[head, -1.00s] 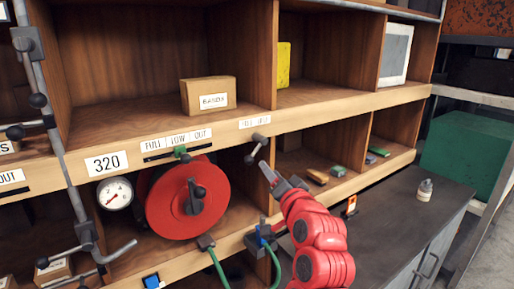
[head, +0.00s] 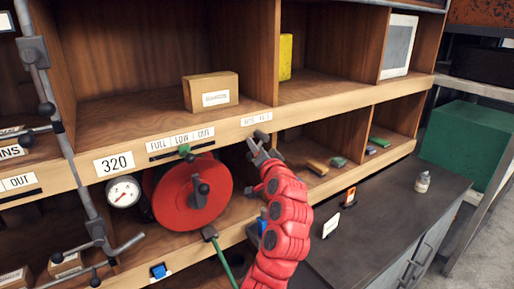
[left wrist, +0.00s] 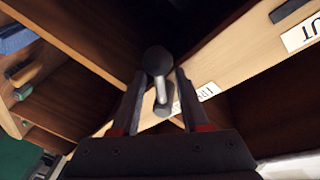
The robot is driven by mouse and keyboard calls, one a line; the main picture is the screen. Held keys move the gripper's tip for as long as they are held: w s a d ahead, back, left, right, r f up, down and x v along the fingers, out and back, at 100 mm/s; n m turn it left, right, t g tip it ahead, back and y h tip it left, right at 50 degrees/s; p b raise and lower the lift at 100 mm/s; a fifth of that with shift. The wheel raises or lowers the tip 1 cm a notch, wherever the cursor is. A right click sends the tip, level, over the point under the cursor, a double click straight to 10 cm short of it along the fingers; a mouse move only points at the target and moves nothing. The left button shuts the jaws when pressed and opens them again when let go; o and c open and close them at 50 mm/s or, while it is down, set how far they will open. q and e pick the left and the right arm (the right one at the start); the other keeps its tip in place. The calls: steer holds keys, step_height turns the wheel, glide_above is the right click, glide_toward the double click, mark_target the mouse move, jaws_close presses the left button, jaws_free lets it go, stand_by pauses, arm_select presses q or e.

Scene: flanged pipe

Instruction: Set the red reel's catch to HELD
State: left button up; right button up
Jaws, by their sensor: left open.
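The red reel (head: 170,200) sits in the lower shelf bay, with a dark crank handle on its face. Its catch seems to be the small lever (head: 262,135) on the shelf edge to the reel's upper right, under a two-word label (head: 256,119) too small to read fully. My left gripper (head: 257,153) is at this lever, hiding its lower part. In the left wrist view, my left gripper (left wrist: 160,78) is open, with the lever's dark round knob (left wrist: 157,60) and pale stem between its fingers. I cannot tell whether the fingers touch it. My right gripper is not in view.
A gauge (head: 123,192) and a 320 plate (head: 114,163) are left of the reel. A FULL LOW OUT slider (head: 185,151) is above it. A green hose (head: 221,262) hangs below. A cardboard box (head: 210,91) is on the upper shelf. A grey counter (head: 370,220) lies right.

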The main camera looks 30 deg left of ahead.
arm_select(q)
jaws_close()
stand_by(1.3)
